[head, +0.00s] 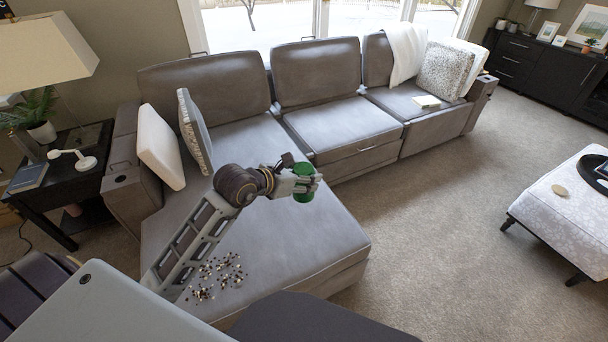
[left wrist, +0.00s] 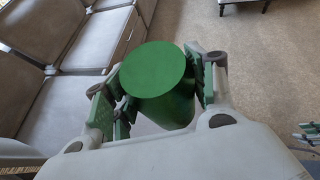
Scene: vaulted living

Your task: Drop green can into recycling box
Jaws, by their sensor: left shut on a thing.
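The green can (head: 303,183) is held in my left gripper (head: 306,182), above the front part of the grey sofa's chaise. In the left wrist view the can (left wrist: 157,80) shows its flat round green end, with a finger of my left gripper (left wrist: 158,95) on each side of it. Both fingers are closed around the can. No recycling box can be made out in these views.
The grey sofa (head: 345,128) fills the middle, with several small dark and light bits (head: 215,277) on its chaise. A patterned ottoman (head: 570,195) stands at right. A dark side table (head: 75,180) is at left. The carpet (head: 430,240) between sofa and ottoman is clear.

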